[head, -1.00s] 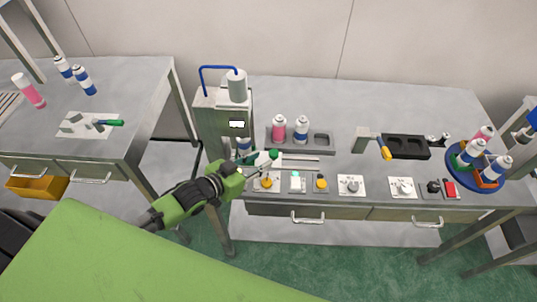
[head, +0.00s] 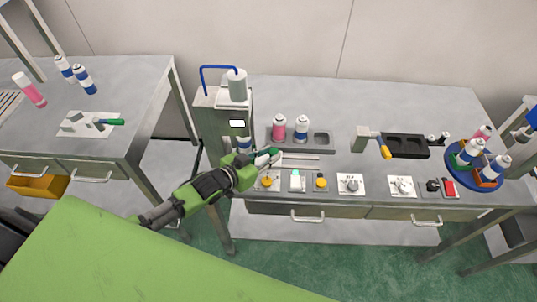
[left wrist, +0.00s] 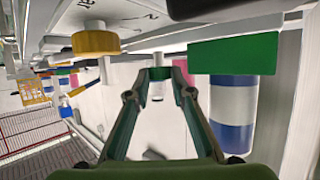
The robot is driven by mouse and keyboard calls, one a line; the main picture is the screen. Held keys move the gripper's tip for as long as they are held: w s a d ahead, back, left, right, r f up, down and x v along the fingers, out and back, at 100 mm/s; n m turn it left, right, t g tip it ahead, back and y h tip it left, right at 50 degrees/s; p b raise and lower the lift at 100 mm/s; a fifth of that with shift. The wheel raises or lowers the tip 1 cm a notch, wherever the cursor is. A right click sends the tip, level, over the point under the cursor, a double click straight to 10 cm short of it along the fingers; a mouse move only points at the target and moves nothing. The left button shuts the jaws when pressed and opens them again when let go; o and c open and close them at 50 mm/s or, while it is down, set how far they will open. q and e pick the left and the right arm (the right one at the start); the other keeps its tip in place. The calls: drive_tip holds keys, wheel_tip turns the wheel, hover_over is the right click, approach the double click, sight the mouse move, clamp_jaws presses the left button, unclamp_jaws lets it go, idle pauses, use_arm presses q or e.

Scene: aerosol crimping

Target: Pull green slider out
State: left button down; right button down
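The green slider (left wrist: 233,53) shows in the left wrist view as a large block, with a blue-and-white can (left wrist: 233,107) against it. A smaller green piece sits between my left gripper's fingertips (left wrist: 160,73); the fingers are close together and appear to touch it on both sides. In the head view my left gripper (head: 264,158) is beside the grey crimping machine (head: 212,122). It points right, at a small green part of the slider (head: 274,151), and partly covers the area below the can (head: 244,144). My right gripper is not in view.
A tray (head: 322,142) with a pink and a blue-and-white can stands just behind the gripper. Knobs and buttons, including a yellow knob (head: 267,182), line the bench's front edge. A black holder (head: 405,146) and a blue round stand (head: 462,181) are further right.

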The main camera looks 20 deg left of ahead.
use_arm(q)
drive_tip(key=w+d, duration=0.1)
drive_tip(key=d, duration=0.2)
drive_tip(key=w+d, duration=0.1)
drive_tip(key=d, duration=0.3)
drive_tip(key=w+d, duration=0.1)
drive_tip(key=d, duration=0.3)
drive_tip(key=shift+w+d+f, duration=0.1)
drive_tip(key=shift+d, duration=0.3)
drive_tip(key=c, duration=2)
unclamp_jaws()
drive_tip(key=shift+d, duration=0.1)
drive_tip(key=shift+c, duration=0.2)
drive_tip(key=shift+w+d, duration=0.1)
drive_tip(key=v, duration=1.2)
